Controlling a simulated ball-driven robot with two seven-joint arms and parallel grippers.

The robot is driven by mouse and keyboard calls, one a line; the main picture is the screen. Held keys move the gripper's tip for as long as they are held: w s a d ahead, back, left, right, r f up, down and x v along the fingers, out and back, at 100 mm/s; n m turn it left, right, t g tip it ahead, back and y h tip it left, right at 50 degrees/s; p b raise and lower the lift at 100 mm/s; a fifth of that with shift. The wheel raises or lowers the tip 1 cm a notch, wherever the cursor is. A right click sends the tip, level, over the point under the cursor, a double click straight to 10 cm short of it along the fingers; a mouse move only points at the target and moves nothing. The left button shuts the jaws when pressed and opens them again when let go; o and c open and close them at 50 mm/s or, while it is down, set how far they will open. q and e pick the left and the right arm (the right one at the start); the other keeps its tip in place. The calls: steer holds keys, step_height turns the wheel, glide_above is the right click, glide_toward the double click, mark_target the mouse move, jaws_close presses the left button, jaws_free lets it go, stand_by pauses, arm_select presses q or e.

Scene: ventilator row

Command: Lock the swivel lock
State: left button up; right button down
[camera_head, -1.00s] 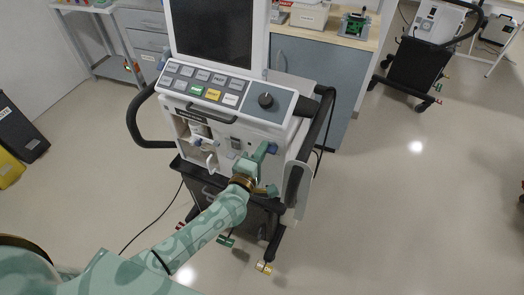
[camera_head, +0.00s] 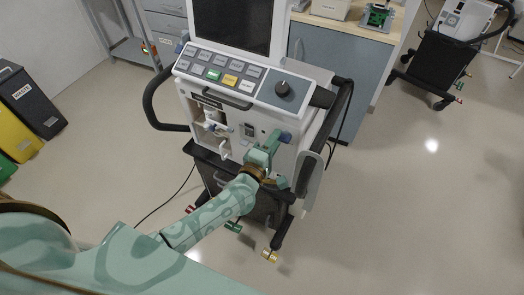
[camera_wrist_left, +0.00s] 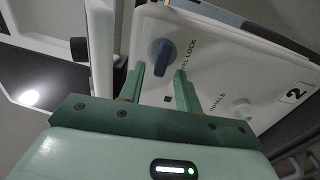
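The swivel lock is a blue knob (camera_wrist_left: 161,52) on the ventilator's white panel, with partly covered lettering ending in "LOCK" beside it. In the head view the blue knob (camera_head: 285,137) sits on the right of the ventilator's front. My left gripper (camera_wrist_left: 160,70) is open, its two green fingers apart and pointing at the panel. The knob appears just beyond the fingertips, between their lines; I cannot tell if they touch it. In the head view the left gripper (camera_head: 267,150) is at the ventilator front, just below and left of the knob. My right gripper is not in view.
The ventilator (camera_head: 300,115) has a screen, a button row and a dark dial (camera_head: 282,89) above the lock. A white knob (camera_wrist_left: 240,108) is on the same panel. A grey cabinet (camera_head: 340,60) stands behind.

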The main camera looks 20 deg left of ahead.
arm_select(q)
steer(key=s+a+p, duration=0.1)
steer(key=s, duration=1.4)
steer(key=shift+s+a, duration=0.2)
steer(key=shift+s, duration=0.05)
steer(key=s+a+f+m+g, duration=0.1)
steer(key=s+f+m+g, duration=0.3)
steer(key=f, duration=0.4)
steer(key=s+a+f+m+g+h, duration=0.1)
steer(key=s+f+m+g, duration=0.1)
steer(key=s+f+m, duration=0.35)
steer(key=s+f+m+g, duration=0.25)
steer(key=f+m, duration=0.35)
steer(key=f, duration=0.4)
steer(key=s+a+f+m+g+y, duration=0.1)
steer(key=s+f+g, duration=0.3)
steer(key=s, duration=0.7)
steer(key=s+a+f+m+g+y, duration=0.1)
steer(key=s+a+f+m+g, duration=0.2)
steer(key=s+f, duration=0.5)
steer(key=s+m+g, duration=0.1)
steer(key=s, duration=0.3)
steer(key=shift+a+g+y, duration=0.3)
steer(key=shift+a+g, duration=0.05)
steer(key=shift+a, duration=0.05)
steer(key=shift+s, duration=0.15)
